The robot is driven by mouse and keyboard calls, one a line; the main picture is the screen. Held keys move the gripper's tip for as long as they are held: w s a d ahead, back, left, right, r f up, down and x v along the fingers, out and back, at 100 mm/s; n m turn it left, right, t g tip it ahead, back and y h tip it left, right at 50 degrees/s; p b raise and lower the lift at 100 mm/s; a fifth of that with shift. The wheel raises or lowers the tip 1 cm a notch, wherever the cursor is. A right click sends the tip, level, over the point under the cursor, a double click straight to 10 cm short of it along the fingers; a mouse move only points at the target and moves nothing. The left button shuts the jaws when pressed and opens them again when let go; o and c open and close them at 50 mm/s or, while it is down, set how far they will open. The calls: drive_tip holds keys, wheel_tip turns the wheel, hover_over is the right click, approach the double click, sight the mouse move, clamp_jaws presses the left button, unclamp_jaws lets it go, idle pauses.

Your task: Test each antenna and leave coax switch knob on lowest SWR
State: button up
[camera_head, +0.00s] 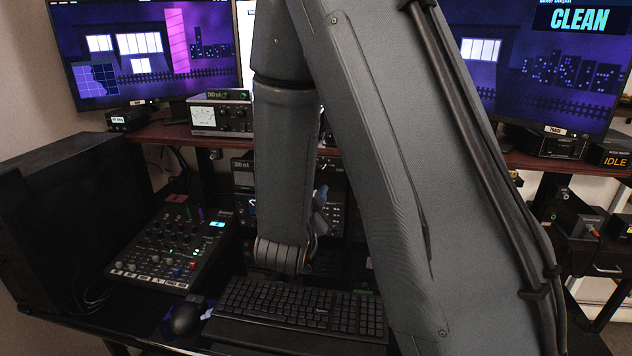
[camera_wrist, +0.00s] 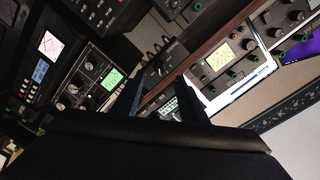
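My gripper (camera_wrist: 166,98) shows in the wrist view as two dark fingers standing apart, with equipment visible in the gap; nothing is seen held. In the head view my arm hides most of the gripper in front of the middle rack. A radio unit with a cream meter (camera_wrist: 219,60) sits right of the fingers in the wrist view. A similar metered unit (camera_head: 221,115) stands on the shelf in the head view. A small dark box with knobs (camera_wrist: 158,62) lies beyond the fingers. I cannot tell which knob is the coax switch, its position, or any SWR reading.
A mixer (camera_head: 172,243) and keyboard (camera_head: 300,308) lie on the desk, with a mouse (camera_head: 187,319) beside them. A black case (camera_head: 70,215) stands left. Monitors (camera_head: 145,55) fill the back. A rack unit with a green screen (camera_wrist: 113,79) is left of my fingers.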

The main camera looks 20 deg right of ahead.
drive_tip(key=shift+s, duration=0.15)
clamp_jaws()
idle(1.7)
